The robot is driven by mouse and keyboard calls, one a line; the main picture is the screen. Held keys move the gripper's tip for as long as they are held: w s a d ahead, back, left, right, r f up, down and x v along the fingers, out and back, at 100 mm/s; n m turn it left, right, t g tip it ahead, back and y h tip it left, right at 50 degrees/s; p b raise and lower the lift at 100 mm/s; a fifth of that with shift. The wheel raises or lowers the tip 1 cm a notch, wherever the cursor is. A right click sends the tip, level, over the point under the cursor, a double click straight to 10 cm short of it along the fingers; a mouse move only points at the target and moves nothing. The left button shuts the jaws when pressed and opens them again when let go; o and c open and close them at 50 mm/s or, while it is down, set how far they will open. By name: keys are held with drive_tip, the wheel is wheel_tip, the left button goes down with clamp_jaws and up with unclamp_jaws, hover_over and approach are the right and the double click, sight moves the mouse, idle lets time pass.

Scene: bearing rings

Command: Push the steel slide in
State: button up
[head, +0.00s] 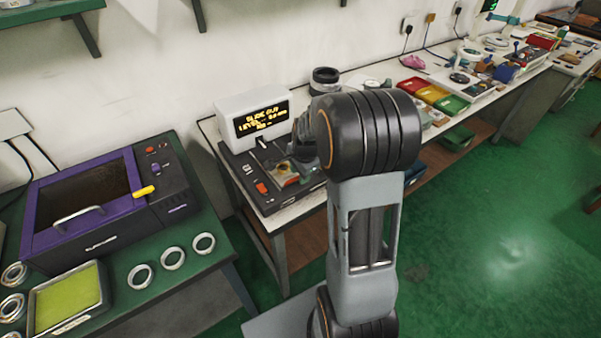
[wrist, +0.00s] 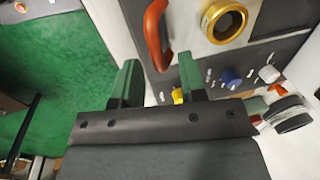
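The steel slide (wrist: 202,28) shows at the top of the wrist view as a light metal plate with a gold ring (wrist: 226,20) on it. A red-orange handle (wrist: 158,36) is at its left end. In the head view, the slide (head: 281,168) sits on the dark base of a machine whose display (head: 263,121) seems to read "SLIDE OUT". My gripper (wrist: 160,60) has two green fingers spread apart with nothing between them. The handle appears just beyond the fingertips; I cannot tell whether they touch. My arm hides part of the machine in the head view.
The machine's panel has a blue knob (wrist: 231,78), a yellow knob (wrist: 179,96) and small switches. A purple-framed box (head: 85,205), a green-bottomed tray (head: 105,298) and several steel rings (head: 172,258) are on the left bench. Bins (head: 432,94) stand farther right.

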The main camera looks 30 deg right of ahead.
drive_tip(key=shift+c, duration=0.5)
clamp_jaws()
